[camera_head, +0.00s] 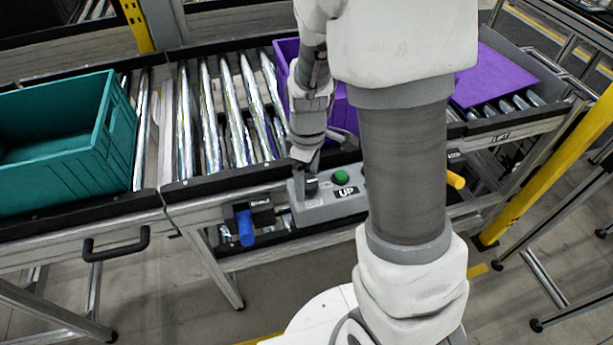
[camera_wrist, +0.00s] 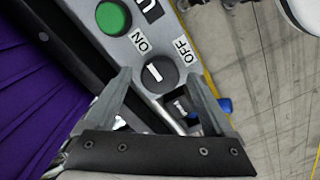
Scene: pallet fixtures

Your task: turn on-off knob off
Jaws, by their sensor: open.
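The on-off knob (camera_wrist: 160,75) is a round dark knob with a white mark, on a grey control box (camera_head: 335,205). In the wrist view the ON label lies up and left of it and the OFF label up and right; the white mark sits on the knob's left, ON side. My gripper (camera_wrist: 158,82) is open, with one fingertip on each side of the knob in that view. I cannot tell whether the fingers touch it. In the head view my gripper (camera_head: 306,166) is just above the knob (camera_head: 311,186) and partly covers it.
A green button (camera_head: 340,177) and an UP label are right of the knob. A blue handle (camera_head: 245,228) and an orange handle (camera_head: 455,180) are on either side. A teal crate (camera_head: 60,140) and a purple crate (camera_head: 285,75) stand on the roller conveyor (camera_head: 215,110).

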